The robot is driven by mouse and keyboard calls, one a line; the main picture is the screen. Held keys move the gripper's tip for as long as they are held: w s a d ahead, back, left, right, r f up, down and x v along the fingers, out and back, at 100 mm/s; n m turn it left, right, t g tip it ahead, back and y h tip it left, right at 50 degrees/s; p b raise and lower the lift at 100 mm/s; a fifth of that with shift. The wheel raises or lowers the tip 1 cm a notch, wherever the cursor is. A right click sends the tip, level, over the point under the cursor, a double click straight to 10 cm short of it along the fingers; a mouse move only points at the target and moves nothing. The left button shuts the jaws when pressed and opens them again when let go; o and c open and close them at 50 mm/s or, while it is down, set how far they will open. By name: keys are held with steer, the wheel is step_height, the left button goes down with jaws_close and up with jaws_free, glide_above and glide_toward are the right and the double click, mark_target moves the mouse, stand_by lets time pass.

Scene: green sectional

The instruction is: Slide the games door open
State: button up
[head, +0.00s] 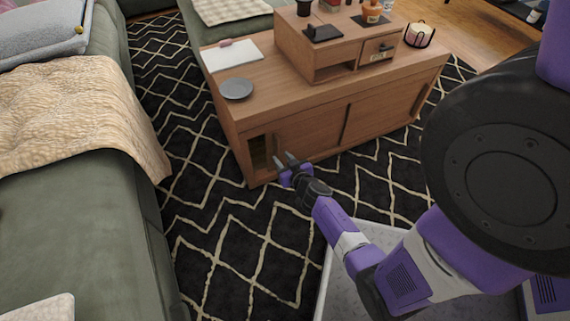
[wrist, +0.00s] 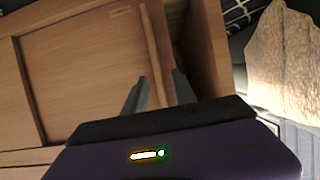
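The wooden cabinet (head: 240,123) has two sliding doors on its front. The left door (head: 312,132) stands a little open, with a narrow dark gap (head: 258,153) at its left end. In the wrist view a door panel (wrist: 90,65) carries a small label (wrist: 120,12), too small to read, and a vertical handle strip (wrist: 155,50) near the opening (wrist: 178,40). My gripper (head: 284,161) is at the lower left of the cabinet front. In the wrist view its fingers (wrist: 160,92) are apart, on either side of the strip's lower part; contact cannot be told.
A grey plate (head: 237,89), a paper pad (head: 231,55) and a small drawer unit (head: 320,58) stand on the cabinet. A green sofa (head: 80,220) with a beige throw (head: 85,110) is at left. Patterned rug (head: 235,240) lies clear between them.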

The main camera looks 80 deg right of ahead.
steer(key=shift+p+v, duration=0.35)
steer(key=shift+v, duration=1.5)
